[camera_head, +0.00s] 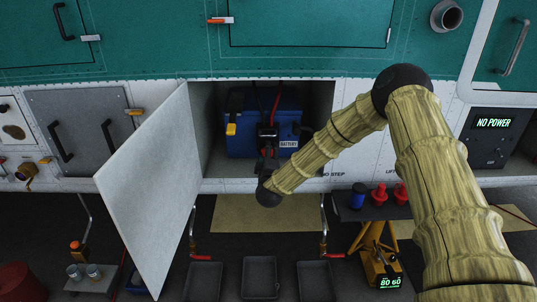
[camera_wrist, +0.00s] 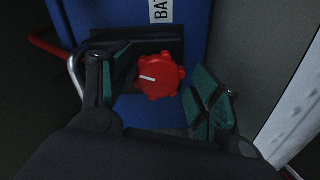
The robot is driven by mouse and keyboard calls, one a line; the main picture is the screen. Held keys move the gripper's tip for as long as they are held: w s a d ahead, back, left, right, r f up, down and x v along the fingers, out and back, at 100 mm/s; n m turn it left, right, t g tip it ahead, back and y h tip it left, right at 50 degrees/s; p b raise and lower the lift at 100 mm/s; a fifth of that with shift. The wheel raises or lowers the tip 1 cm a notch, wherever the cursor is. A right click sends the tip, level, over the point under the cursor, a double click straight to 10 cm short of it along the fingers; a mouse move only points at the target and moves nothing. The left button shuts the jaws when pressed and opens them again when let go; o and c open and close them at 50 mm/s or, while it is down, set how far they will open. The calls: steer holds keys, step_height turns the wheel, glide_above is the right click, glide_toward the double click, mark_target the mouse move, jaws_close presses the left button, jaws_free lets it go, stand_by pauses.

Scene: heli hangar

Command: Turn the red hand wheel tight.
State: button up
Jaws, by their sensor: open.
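The red hand wheel (camera_wrist: 161,76) has a lobed rim and a white line on its face that points left in the wrist view. It sits on a dark plate at the front of the blue battery (camera_wrist: 182,30). My gripper (camera_wrist: 163,73) is open, with one green-padded finger left of the wheel and the other right of it. A gap shows on the right side; whether the left finger touches I cannot tell. In the head view my gripper (camera_head: 268,153) is inside the open bay, in front of the battery (camera_head: 246,130), and largely hides the wheel.
The white bay door (camera_head: 152,195) hangs open on the left. A red cable (camera_wrist: 48,45) runs left of the wheel. Below are dark trays (camera_head: 259,277) and a yellow stand (camera_head: 380,262). A panel (camera_head: 490,130) reads "NO POWER".

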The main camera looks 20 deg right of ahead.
steer(key=shift+w, duration=0.1)
steer(key=shift+c, duration=0.5)
steer(key=c, duration=0.9)
steer(key=shift+c, duration=0.2)
